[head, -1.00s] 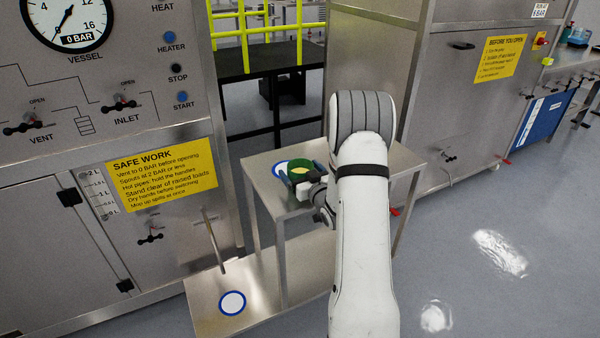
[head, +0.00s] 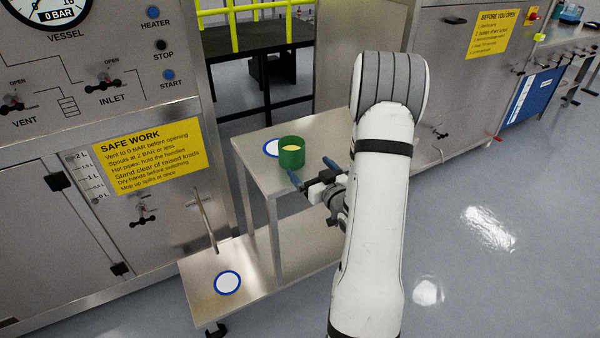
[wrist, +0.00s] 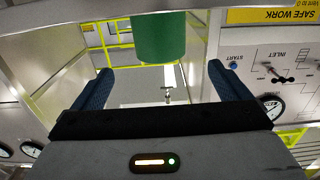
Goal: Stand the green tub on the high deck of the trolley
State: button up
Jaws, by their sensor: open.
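The green tub (head: 291,155) stands upright on the high deck (head: 318,132) of the trolley. It holds something yellowish. A white disc with a blue ring (head: 270,148) shows just behind and left of the tub, partly hidden by it; I cannot tell whether the tub's base overlaps it. My gripper (head: 312,172) is open and empty, just right of the tub and apart from it. In the wrist view the tub (wrist: 165,38) appears beyond the two blue fingers (wrist: 160,82), not between them.
The vessel panel (head: 100,120) stands close on the left. A steel cabinet (head: 460,90) stands behind on the right. The floor (head: 500,270) at right is clear.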

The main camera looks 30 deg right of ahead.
jog(key=s+a+r+g+h, duration=0.3)
jog(key=a+r+g, duration=0.2)
jog(key=a+g, duration=0.25)
jog(key=s+a+r+g, duration=0.1)
jog(key=s+a+g, duration=0.1)
jog(key=s+a, duration=0.2)
jog(key=s+a+r+g+y, duration=0.1)
jog(key=s+a+r+g, duration=0.1)
jog(key=s, duration=0.8)
jog(key=s+a+r+g+y, duration=0.1)
jog(key=s+a+r+g, duration=0.1)
jog(key=s+a+g, duration=0.2)
jog(key=s+a, duration=0.2)
jog(key=s, duration=0.1)
jog(key=shift+s+a, duration=0.15)
jog(key=shift+a, duration=0.15)
